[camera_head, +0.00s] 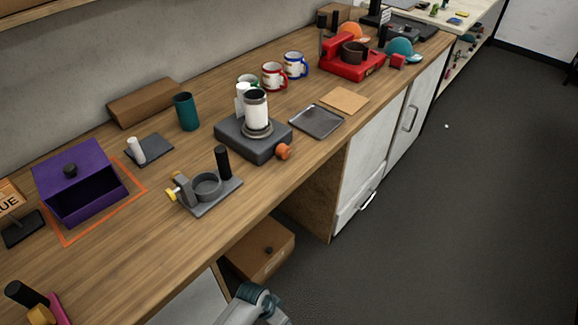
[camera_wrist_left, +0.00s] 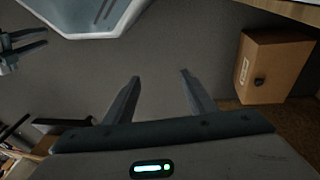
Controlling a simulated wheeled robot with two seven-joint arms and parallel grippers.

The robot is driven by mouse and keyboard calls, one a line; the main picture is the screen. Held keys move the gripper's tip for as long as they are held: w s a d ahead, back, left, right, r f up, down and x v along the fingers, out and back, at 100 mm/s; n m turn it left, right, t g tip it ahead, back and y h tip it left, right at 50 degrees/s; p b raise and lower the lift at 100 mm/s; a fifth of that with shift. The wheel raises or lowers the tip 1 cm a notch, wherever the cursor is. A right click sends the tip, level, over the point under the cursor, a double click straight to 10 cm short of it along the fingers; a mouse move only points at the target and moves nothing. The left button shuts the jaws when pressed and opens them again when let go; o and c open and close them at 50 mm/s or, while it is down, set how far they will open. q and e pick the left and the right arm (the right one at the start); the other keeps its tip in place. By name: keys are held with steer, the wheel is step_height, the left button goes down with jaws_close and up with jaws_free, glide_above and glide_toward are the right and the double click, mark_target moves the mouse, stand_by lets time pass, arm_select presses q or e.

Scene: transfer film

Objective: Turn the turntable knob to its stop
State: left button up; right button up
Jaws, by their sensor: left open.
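The turntable (camera_head: 237,140) is a dark grey box on the wooden counter in the head view. Its orange knob (camera_head: 283,151) sticks out of the front right side, and nothing touches it. A white and grey cylinder (camera_head: 256,109) stands upright on the round platter. My left gripper (camera_wrist_left: 158,76) is open and empty in the left wrist view, over the floor and away from the counter top. Another gripper, seemingly my right (camera_wrist_left: 42,38), shows at the left edge of that view with fingers apart and nothing between them. Neither gripper's fingers show in the head view.
A grey fixture with a ring (camera_head: 207,187) and black post stands left of the turntable, near the front edge. A dark tray (camera_head: 316,121) lies to its right, mugs (camera_head: 273,76) behind. A cardboard box (camera_head: 260,250) sits below the counter, also in the wrist view (camera_wrist_left: 272,66).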

arm_select(q)
steer(key=s+a+f+n+y+b, duration=0.1)
steer(key=s+a+f, duration=0.5)
steer(key=s, duration=0.5)
steer(key=s+a+f+n+y+b, duration=0.1)
steer(key=s+a+f+n, duration=0.1)
steer(key=s+a+f, duration=0.5)
steer(key=s+a+f+n+y+b, duration=0.1)
steer(key=s+a+f, duration=0.6)
steer(key=s, duration=0.8)
step_height(320, 180, down, 4)
steer(key=shift+r+n, duration=0.2)
steer(key=shift+n, duration=0.4)
steer(key=shift+s, duration=0.1)
steer(key=c, duration=0.5)
steer(key=shift+s, duration=0.1)
